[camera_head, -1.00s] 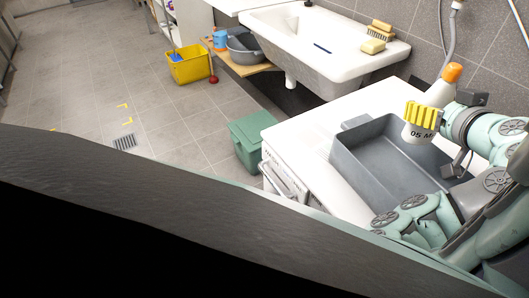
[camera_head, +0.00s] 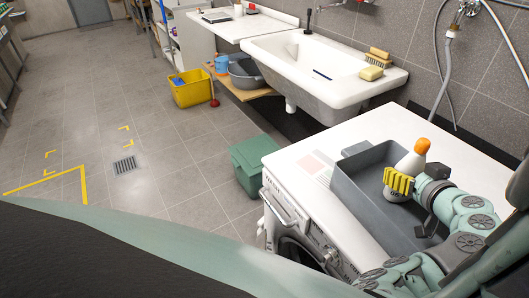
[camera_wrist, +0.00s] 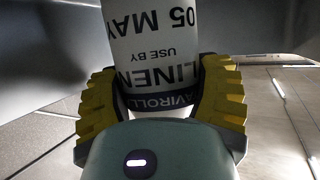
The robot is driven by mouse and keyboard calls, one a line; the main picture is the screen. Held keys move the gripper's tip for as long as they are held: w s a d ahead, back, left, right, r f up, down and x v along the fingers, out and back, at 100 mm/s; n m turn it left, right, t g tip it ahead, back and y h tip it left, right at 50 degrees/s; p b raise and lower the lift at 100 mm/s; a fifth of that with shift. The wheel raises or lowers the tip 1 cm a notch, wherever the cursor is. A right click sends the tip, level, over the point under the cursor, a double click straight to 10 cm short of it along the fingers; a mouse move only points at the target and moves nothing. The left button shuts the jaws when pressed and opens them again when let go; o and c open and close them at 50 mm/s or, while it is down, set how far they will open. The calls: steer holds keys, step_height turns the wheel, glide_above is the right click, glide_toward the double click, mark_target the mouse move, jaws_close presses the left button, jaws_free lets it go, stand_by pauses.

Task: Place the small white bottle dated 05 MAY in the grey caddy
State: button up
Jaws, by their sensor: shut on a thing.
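The small white bottle (camera_head: 409,164) has an orange cap and is tilted slightly to the right. Its label reads 05 MAY, USE BY, LINEN, upside down, in the wrist view (camera_wrist: 152,45). My gripper (camera_head: 398,183) has its yellow ribbed fingers closed around the bottle; they press on both sides of it in the wrist view (camera_wrist: 162,100). The grey caddy (camera_head: 358,196) is an open tray on the white washing machine. The bottle is over the caddy's opening near its far right side. I cannot tell whether its base touches the floor of the caddy.
The washing machine top (camera_head: 310,160) has free room left of the caddy and behind it. A white sink (camera_head: 310,70) with a brush and sponge stands behind. A green bin (camera_head: 254,160) and a yellow bucket (camera_head: 192,90) stand on the floor.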

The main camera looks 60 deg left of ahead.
steer(key=shift+f, duration=0.1)
steer(key=o, duration=1.3)
steer(key=shift+r, duration=0.2)
steer(key=shift+d, duration=0.2)
steer(key=b+v, duration=0.5)
steer(key=v, duration=0.6)
steer(key=shift+d+b, duration=0.25)
steer(key=shift+b, duration=0.05)
steer(key=shift+s+r, duration=0.15)
steer(key=shift+r, duration=0.05)
